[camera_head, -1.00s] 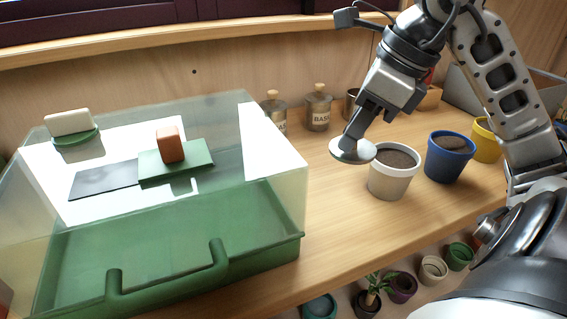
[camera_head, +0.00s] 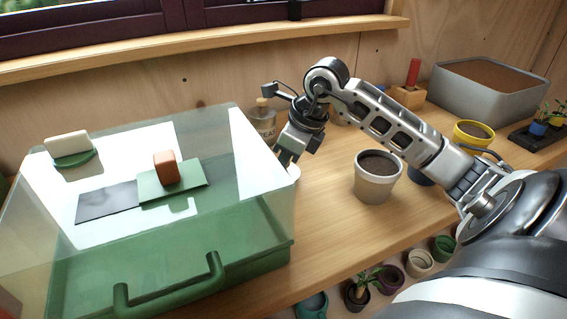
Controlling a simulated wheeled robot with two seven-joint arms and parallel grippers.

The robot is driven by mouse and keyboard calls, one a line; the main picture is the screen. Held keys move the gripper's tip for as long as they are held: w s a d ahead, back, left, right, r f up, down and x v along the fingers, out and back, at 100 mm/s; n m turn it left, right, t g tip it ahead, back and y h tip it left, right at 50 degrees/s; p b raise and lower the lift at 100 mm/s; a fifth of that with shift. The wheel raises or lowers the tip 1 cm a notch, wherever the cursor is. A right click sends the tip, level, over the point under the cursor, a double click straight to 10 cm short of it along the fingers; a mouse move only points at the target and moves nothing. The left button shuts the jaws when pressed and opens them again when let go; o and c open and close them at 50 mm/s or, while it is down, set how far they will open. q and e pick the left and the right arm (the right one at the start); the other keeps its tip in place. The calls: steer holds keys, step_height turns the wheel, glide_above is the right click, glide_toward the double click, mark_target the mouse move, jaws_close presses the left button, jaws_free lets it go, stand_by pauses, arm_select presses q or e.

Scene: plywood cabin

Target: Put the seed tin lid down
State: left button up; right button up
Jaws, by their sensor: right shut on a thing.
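My right gripper (camera_head: 287,157) is low over the bench, just right of the clear propagator's back right side. It is shut on the seed tin lid (camera_head: 294,173), a pale round disc. Only a small part of the lid shows; the gripper and the propagator's clear wall cover the rest. I cannot tell whether the lid touches the bench. My left gripper is not in view.
The clear propagator (camera_head: 265,215) with a green base fills the left. A labelled jar (camera_head: 263,122) stands behind my gripper. Bare bench (camera_head: 325,200) lies between.

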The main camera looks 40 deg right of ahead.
steer(key=shift+f, duration=0.75)
steer(key=shift+f, duration=0.25)
steer(key=o, duration=0.9)
steer(key=shift+r, duration=0.1)
steer(key=shift+o, duration=0.2)
steer(key=shift+r, duration=0.1)
steer(key=v, duration=1.2)
